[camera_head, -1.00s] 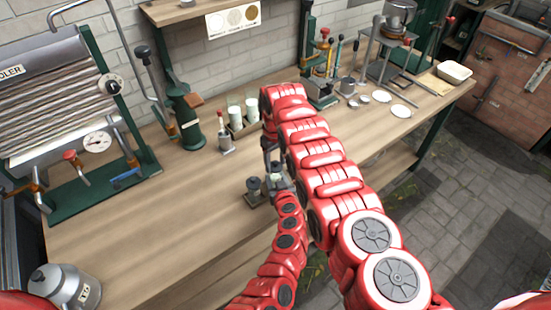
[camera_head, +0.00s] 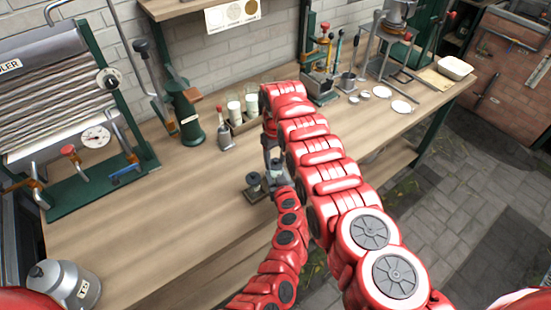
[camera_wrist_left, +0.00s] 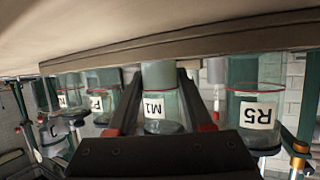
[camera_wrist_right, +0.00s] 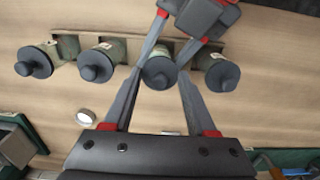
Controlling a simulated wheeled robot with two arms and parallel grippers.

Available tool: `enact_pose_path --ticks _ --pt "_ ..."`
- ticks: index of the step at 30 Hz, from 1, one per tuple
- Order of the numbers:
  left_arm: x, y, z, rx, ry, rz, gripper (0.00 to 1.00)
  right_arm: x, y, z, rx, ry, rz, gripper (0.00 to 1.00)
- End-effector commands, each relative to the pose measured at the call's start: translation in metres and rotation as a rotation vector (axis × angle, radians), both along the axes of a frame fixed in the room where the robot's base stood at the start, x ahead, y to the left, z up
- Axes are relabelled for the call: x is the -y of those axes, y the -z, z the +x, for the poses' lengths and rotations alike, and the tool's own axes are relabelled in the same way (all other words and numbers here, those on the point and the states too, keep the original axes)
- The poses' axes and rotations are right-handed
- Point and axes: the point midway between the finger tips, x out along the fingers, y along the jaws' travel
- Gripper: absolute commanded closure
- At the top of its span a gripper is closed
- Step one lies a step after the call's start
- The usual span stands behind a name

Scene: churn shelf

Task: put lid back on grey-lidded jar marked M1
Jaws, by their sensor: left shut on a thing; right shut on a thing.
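Jar M1 (camera_wrist_left: 160,108) is clear glass and appears inverted in the left wrist view, its label between my left gripper's fingers (camera_wrist_left: 158,95). In the right wrist view its grey knobbed lid (camera_wrist_right: 159,72) is between my right gripper's fingertips (camera_wrist_right: 160,80); my left gripper's fingers (camera_wrist_right: 168,52) come in from the top. The right gripper (camera_head: 272,160) points down at the jar in the head view, where the left gripper is mostly hidden. Both grippers are shut, left on the jar, right on the lid. The lid's seam is hidden, so I cannot tell whether it is seated.
Jar R5 (camera_wrist_left: 257,108) and two other jars (camera_wrist_right: 37,60) (camera_wrist_right: 98,64) stand in the same row, all with grey lids.

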Motion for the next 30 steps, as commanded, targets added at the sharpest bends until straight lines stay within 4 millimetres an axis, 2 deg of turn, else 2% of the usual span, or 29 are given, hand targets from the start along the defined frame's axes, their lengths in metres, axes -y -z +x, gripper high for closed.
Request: enact_pose_path --ticks 8,9,14,24,30 --pt "-0.001 0.002 0.0 -0.001 -0.001 0.0 1.0 0.0 0.007 0.0 0.0 0.0 0.0 0.94" --pt "-0.001 0.0 0.0 0.0 -0.001 0.0 1.0 0.0 0.006 0.0 0.0 0.0 0.0 0.37" --pt "-0.001 0.0 0.0 -0.001 -0.001 0.001 1.0 0.0 0.005 0.0 0.0 0.0 0.0 0.08" --pt "-0.001 0.0 0.0 0.0 -0.001 0.0 1.0 0.0 0.004 0.0 0.0 0.0 0.0 0.08" --pt "-0.001 0.0 0.0 0.0 -0.001 0.0 1.0 0.0 -0.008 0.002 0.003 0.0 0.001 0.08"
